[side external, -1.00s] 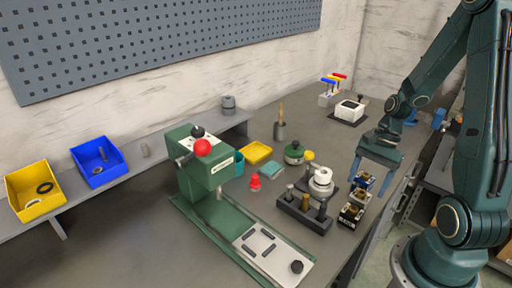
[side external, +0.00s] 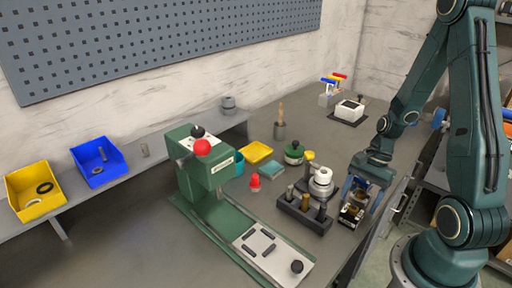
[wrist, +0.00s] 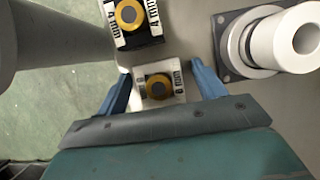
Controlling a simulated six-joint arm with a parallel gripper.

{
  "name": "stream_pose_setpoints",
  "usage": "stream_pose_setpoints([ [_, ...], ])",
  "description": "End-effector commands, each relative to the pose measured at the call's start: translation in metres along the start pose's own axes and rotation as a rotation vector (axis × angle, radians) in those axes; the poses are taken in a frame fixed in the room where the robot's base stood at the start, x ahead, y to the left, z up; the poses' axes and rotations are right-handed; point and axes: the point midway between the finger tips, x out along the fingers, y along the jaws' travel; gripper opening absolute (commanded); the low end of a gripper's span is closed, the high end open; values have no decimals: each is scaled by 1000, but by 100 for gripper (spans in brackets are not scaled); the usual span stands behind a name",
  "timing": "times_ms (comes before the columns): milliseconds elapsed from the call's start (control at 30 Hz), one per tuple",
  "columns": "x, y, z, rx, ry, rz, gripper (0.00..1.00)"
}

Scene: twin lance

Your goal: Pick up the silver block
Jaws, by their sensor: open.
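The silver block (wrist: 160,90), pale with a yellow ring and dark centre on top, lies between my gripper's two blue fingers (wrist: 160,74) in the wrist view. The fingers are open, one on each side of it; I cannot tell whether either touches it. A black block (wrist: 131,22) with white-marked sides and a similar yellow ring stands just beyond it. In the side view, my gripper (side external: 361,204) is low over the row of blocks, and its fingers partly hide them. The black block (side external: 349,217) shows at the near end.
A white cylinder on a dark square base (wrist: 265,42) stands close to the right finger; it also shows in the side view (side external: 322,180). A dark stand with brass pegs (side external: 304,211) and a green press (side external: 207,170) are left of the blocks. The bench edge is to the right.

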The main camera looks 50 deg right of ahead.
Motion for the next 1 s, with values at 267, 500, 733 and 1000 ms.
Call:
stream_pose_setpoints([
  [267,0,0,0,0,0,0,69],
  [500,0,0,0,0,0,0,46],
  [733,-1,0,0,-1,0,0,14],
  [1000,-2,0,0,-1,0,-1,14],
])
